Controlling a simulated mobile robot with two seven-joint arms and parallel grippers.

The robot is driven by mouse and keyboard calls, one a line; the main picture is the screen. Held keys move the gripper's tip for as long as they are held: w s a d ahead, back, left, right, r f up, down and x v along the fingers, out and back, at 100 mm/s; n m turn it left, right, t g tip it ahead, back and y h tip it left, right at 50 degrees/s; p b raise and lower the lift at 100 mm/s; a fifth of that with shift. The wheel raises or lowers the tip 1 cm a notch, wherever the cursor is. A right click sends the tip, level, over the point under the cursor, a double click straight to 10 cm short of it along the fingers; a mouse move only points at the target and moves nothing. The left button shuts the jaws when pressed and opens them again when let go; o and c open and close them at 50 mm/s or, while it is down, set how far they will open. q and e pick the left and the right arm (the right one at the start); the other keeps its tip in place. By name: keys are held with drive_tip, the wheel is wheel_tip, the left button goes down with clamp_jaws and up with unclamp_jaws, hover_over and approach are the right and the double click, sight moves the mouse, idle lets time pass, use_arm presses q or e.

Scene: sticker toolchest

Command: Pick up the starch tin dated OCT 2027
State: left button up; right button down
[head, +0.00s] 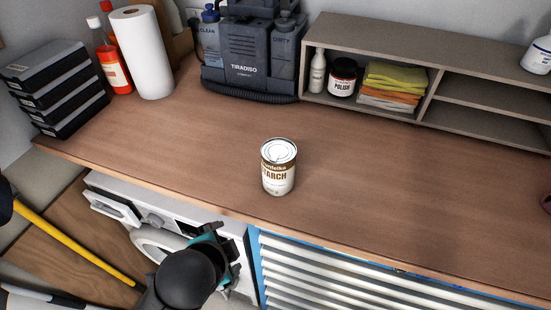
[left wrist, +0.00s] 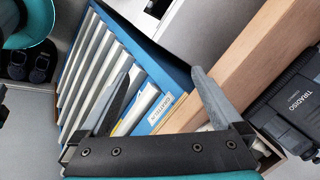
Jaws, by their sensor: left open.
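A starch tin (head: 279,167) with a white and brown label stands upright on the wooden worktop, near its front edge, in the head view. Its lettering is partly readable, but I cannot read a date on it. My left gripper (head: 222,250) is in front of the worktop, below and left of the tin and apart from it. In the left wrist view the left gripper (left wrist: 158,88) has its two fingers spread with nothing held between them. The tin is not visible in that view. My right gripper is not in view.
On the worktop (head: 400,205) stand black stacked cases (head: 60,90), a paper roll (head: 141,52), a Tiradiso machine (head: 245,60) and a shelf (head: 430,90) at the back. A blue-framed chest (head: 330,280) lies below. The surface around the tin is clear.

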use_arm(q)
wheel_tip(320, 180, up, 4)
drive_tip(key=m+t+h, duration=0.3)
drive_tip(key=m+t, duration=0.3)
drive_tip(key=m, duration=2)
approach(276, 169)
drive_tip(key=w+f, duration=0.1)
drive_tip(key=w, duration=0.1)
drive_tip(key=b+x, duration=0.2)
drive_tip(key=b, duration=0.1)
drive_tip(key=shift+w+d+f, duration=0.25)
drive_tip(key=shift+d, duration=0.1)
drive_tip(key=x, duration=0.5)
drive_tip(key=shift+w+b, duration=0.4)
drive_tip(key=shift+b+x, duration=0.5)
drive_tip(key=shift+x, duration=2.65)
drive_tip(key=shift+a+f, duration=0.2)
drive_tip(key=shift+c, duration=0.2)
drive_tip(key=c, duration=1.5)
drive_tip(key=shift+r, duration=0.15)
